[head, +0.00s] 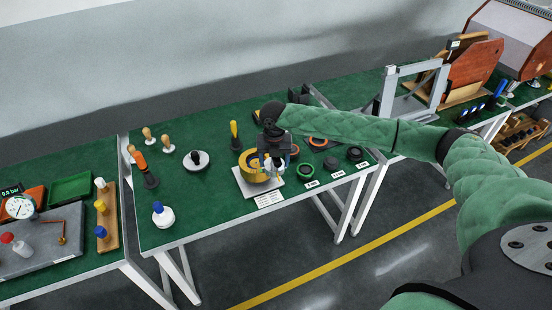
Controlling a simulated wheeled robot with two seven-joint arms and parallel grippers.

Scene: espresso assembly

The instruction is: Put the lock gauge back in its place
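My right gripper (273,166) reaches in from the right and points down at a round yellow fixture (247,161) on a white plate (241,186) on the green middle table. The gripper covers the fixture's right part. Small pale shapes show at the fingertips, but I cannot tell if they are fingers or a held part. I cannot clearly identify the lock gauge; it may be at the fixture or hidden by the gripper. To the right are a green ring (305,171), an orange-topped ring (318,142) and dark round pieces (331,163). My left gripper is out of view.
Behind the fixture stands a yellow-handled tool (234,134). To its left are a dark knob on a white disc (196,160), a blue-capped white bottle (163,215) and an orange-handled tool (139,158). A grey frame (389,94) stands right.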

